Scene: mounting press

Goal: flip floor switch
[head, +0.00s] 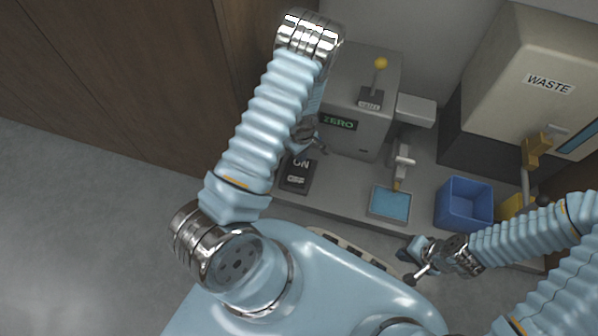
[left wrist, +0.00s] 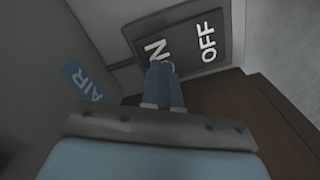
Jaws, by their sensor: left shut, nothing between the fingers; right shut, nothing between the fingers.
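The switch is a dark rocker plate marked ON and OFF (head: 298,174), on the grey surface left of the press in the head view. In the left wrist view the switch plate (left wrist: 188,48) fills the upper middle. My left gripper (head: 320,147) is partly hidden by my arm in the head view. In the wrist view its shut, empty blue-grey fingers (left wrist: 162,68) overlap the ON lettering; I cannot tell whether they touch it. Which side of the rocker is pressed down is unclear. My right gripper (head: 411,279) is shut and empty at the lower right, away from the switch.
A grey press housing (head: 352,105) with a green ZERO display stands behind the switch. A blue AIR label (left wrist: 86,82) shows in the wrist view. A blue bin (head: 464,204), a blue-topped tray (head: 390,204) and a WASTE cabinet (head: 520,70) are to the right.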

